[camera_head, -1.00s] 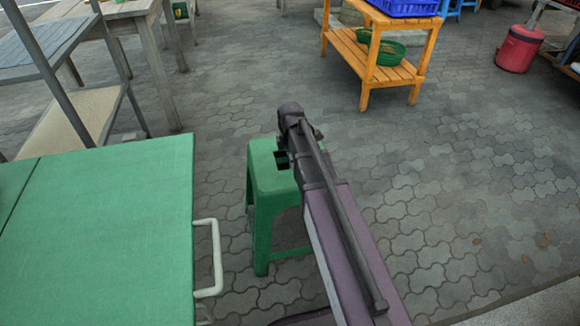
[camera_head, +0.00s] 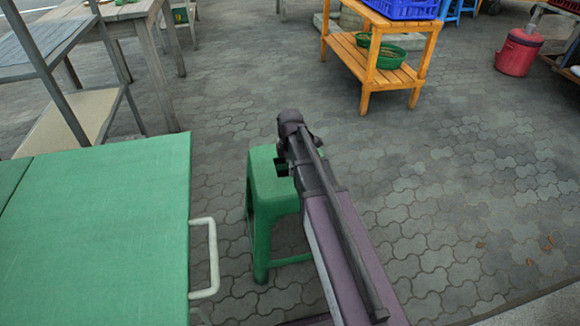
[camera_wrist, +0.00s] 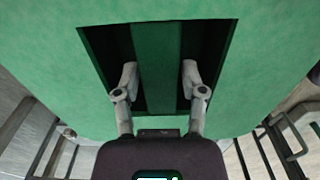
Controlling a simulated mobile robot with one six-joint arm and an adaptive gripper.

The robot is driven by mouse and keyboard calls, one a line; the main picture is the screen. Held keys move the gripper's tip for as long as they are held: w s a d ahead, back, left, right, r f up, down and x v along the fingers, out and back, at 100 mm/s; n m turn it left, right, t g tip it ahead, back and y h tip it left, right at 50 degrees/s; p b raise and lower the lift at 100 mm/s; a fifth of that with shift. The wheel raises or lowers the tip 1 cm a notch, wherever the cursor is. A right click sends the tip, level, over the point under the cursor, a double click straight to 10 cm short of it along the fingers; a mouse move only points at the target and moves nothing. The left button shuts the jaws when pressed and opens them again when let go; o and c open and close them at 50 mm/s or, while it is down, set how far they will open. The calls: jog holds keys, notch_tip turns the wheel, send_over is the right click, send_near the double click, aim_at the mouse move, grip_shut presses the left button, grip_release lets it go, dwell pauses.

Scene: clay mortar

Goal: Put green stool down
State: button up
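The green stool (camera_head: 268,184) is upright in the middle of the head view, over the grey paving. Its seat fills the wrist view (camera_wrist: 60,85), with two dark openings on either side of a central green strip. I cannot tell whether the feet touch the paving.
A green-topped table (camera_head: 100,225) with a white handle (camera_head: 212,258) stands close at the left. The paving right of my arm is clear.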

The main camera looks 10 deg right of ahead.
jog(key=shift+o, duration=0.5)
jog(key=shift+r, duration=0.15)
notch_tip(320, 180, up, 12)
jog(key=p, duration=1.2)
jog(key=shift+s, duration=0.1)
dwell(0.6)
jog(key=s+m, duration=1.5)
jog(key=m, duration=0.3)
jog(key=shift+s, duration=0.4)
